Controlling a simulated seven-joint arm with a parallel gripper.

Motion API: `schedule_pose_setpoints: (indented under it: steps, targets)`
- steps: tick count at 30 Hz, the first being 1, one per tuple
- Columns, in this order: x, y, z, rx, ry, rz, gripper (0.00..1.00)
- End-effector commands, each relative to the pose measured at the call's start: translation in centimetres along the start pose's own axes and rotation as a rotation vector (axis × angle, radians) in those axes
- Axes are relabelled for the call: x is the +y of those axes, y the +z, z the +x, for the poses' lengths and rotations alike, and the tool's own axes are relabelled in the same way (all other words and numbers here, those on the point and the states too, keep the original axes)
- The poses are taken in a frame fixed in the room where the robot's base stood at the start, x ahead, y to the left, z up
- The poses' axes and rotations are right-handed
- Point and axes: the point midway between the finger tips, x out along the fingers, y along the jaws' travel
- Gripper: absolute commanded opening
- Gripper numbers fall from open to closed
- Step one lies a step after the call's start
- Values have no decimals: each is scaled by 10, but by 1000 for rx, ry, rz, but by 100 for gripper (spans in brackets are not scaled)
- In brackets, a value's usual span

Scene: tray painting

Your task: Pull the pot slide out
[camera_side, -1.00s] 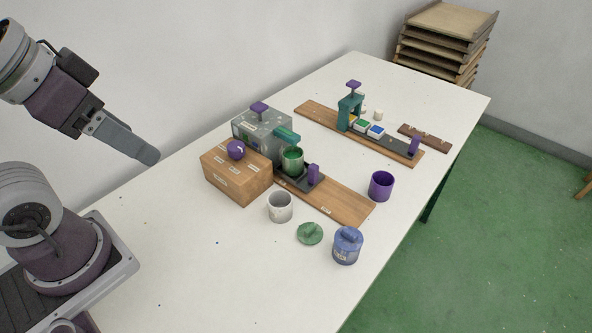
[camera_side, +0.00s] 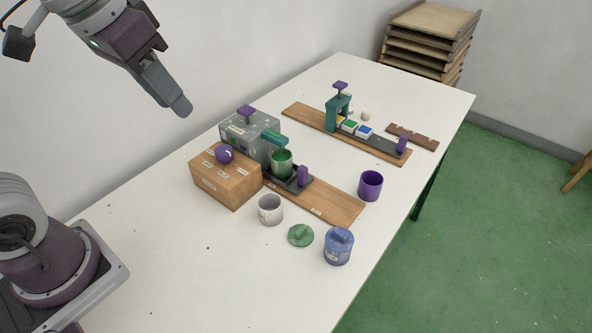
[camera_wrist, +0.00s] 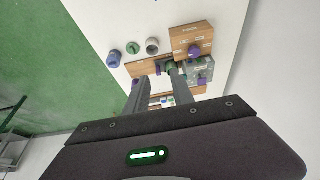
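The pot slide (camera_side: 290,184) is a dark plate with an upright purple handle (camera_side: 303,176) at its right end, lying on a wooden board (camera_side: 338,205). A green pot (camera_side: 281,164) stands on the slide, at the teal spout (camera_side: 274,139) of a grey speckled machine (camera_side: 240,133). My gripper (camera_side: 182,108) is in the air, up and left of the machine and well apart from the slide. In the wrist view its two fingers (camera_wrist: 160,90) are spread with nothing seen between them. There the green pot (camera_wrist: 171,66) and purple handle (camera_wrist: 158,67) show small beyond the fingers.
A wooden box (camera_side: 226,182) with a purple knob stands left of the slide. A white-grey cup (camera_side: 270,209), green lid (camera_side: 300,235), blue lidded jar (camera_side: 338,247) and purple cup (camera_side: 370,185) stand nearby. A teal press (camera_side: 338,113) on another board stands behind.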

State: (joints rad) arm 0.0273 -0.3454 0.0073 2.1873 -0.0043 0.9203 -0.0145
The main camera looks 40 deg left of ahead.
Motion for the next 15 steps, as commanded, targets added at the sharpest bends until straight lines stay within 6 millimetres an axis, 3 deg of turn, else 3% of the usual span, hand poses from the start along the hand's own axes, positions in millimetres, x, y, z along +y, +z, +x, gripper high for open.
schedule_pose_setpoints:
  steps: [1, 3, 5, 7, 9, 12, 15]
  targets:
    - [3, -31, 17, -48, 2, 3, 29]
    - [7, -73, 48, -102, 3, 4, 29]
    - [12, -104, 83, -149, 3, 6, 29]
    - [18, -132, 131, -204, 0, 9, 29]
    - [24, -151, 186, -256, -5, 13, 29]
    - [33, -161, 258, -317, -11, 21, 29]
    - [36, -158, 301, -353, -14, 18, 29]
